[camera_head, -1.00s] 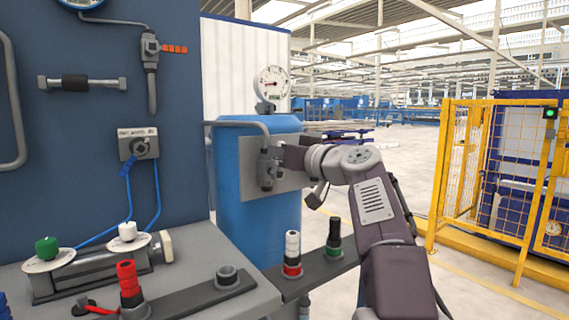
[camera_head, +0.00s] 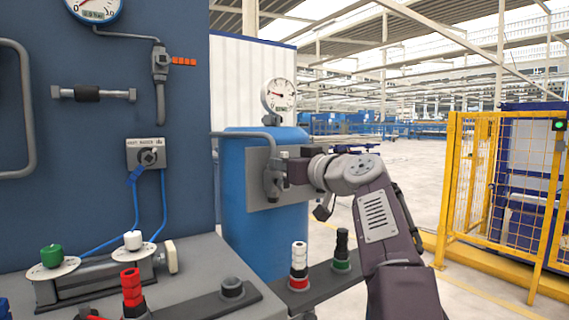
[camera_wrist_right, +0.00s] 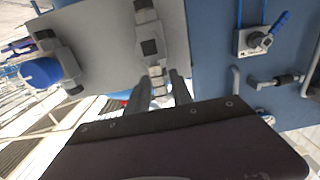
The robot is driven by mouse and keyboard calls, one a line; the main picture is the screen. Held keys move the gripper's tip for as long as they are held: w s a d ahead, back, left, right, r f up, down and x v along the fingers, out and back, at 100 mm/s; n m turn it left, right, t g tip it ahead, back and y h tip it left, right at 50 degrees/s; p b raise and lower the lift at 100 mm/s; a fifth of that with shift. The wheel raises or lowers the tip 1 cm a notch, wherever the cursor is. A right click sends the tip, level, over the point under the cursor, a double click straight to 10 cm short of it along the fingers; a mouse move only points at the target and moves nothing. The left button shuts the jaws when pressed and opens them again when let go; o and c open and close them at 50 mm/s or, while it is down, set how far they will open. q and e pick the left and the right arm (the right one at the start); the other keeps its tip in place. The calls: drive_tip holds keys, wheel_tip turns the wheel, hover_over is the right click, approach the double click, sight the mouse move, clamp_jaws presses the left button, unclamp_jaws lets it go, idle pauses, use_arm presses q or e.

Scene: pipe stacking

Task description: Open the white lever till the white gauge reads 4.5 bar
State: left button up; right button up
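The white gauge (camera_head: 279,96) stands above the blue tank (camera_head: 232,190), its dark needle pointing left; the numbers are too small to read. A grey valve (camera_head: 272,180) sits on the grey plate (camera_head: 258,202) at the tank's front. My right gripper (camera_head: 288,168) is at this valve, reaching in from the right, and hides part of it. In the right wrist view a pale lever (camera_wrist_right: 157,82) runs from the valve body (camera_wrist_right: 148,42) between the two fingers of my right gripper (camera_wrist_right: 160,92). Whether they press on it is unclear. My left gripper is not in view.
A blue panel (camera_head: 100,130) with a second gauge (camera_head: 95,8) stands left. White-and-red (camera_head: 299,262) and black-and-green (camera_head: 342,248) stacked pieces stand on a low bar below my right arm. A blue-capped fitting (camera_wrist_right: 40,72) shows on the plate. Yellow fencing (camera_head: 480,190) stands right.

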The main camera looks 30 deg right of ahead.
drive_tip(key=shift+s, duration=0.15)
drive_tip(key=s+b, duration=0.1)
drive_tip(key=s, duration=0.7)
drive_tip(key=shift+s+d, duration=0.3)
drive_tip(key=shift+s, duration=0.1)
